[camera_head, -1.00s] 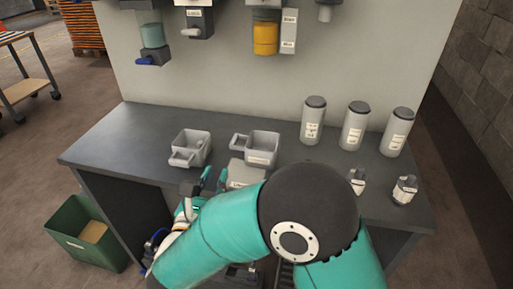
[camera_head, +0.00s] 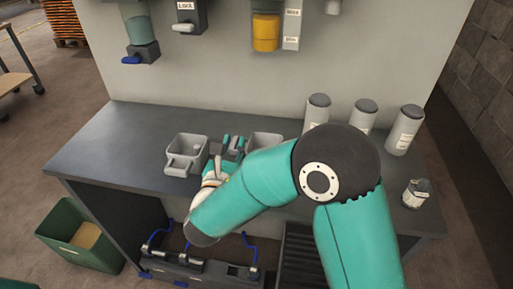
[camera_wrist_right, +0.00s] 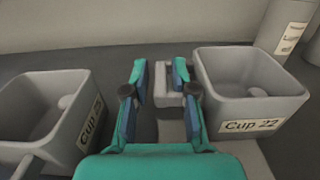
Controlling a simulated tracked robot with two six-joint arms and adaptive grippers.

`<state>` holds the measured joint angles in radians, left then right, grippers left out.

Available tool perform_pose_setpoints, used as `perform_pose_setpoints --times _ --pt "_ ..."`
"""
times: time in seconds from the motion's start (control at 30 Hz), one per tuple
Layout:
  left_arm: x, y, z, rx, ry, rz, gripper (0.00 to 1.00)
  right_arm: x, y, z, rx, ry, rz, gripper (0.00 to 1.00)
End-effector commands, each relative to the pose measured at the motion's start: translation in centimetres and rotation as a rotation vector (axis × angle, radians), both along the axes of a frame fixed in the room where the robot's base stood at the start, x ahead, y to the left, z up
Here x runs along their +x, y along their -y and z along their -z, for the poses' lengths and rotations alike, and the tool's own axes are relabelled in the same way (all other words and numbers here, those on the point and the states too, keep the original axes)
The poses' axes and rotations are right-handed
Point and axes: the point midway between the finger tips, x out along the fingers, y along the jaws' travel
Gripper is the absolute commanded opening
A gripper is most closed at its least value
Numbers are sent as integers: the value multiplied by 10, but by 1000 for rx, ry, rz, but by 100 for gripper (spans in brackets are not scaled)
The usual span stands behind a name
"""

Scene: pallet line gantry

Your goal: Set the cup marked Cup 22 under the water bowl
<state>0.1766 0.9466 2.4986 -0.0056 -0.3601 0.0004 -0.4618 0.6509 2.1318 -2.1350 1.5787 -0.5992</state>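Cup 22 (camera_wrist_right: 248,95) is a grey square cup, labelled on its front, at the right of the wrist view. In the head view, Cup 22 (camera_head: 265,138) stands on the bench, partly hidden by my right arm. Its handle (camera_wrist_right: 168,100) points left, between the fingers of my right gripper (camera_wrist_right: 160,78). The fingers are apart, with a gap visible beside the handle. The right gripper also shows in the head view (camera_head: 234,143). The water bowl (camera_head: 140,28) appears to be the clear bluish container above a blue tap, upper left on the wall. My left gripper is not in view.
Several grey canisters (camera_head: 318,112) stand at the right. A yellow-filled dispenser (camera_head: 266,32) hangs on the wall. A green bin (camera_head: 75,235) is on the floor. The bench's left end is clear.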

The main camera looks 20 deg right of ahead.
Motion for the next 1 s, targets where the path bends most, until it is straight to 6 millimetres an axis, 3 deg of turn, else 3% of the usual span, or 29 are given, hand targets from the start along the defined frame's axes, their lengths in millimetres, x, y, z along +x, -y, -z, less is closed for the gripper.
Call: perform_pose_setpoints --times 0.27,0.43,0.47,1.0 --pt "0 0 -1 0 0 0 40 3 0 0 1 1 -9 26" --pt "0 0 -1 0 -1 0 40 4 -2 0 1 -1 -11 1" --pt "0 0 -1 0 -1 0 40 4 -2 0 1 -1 -12 0" --pt "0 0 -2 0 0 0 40 4 -3 -4 1 2 -13 0"
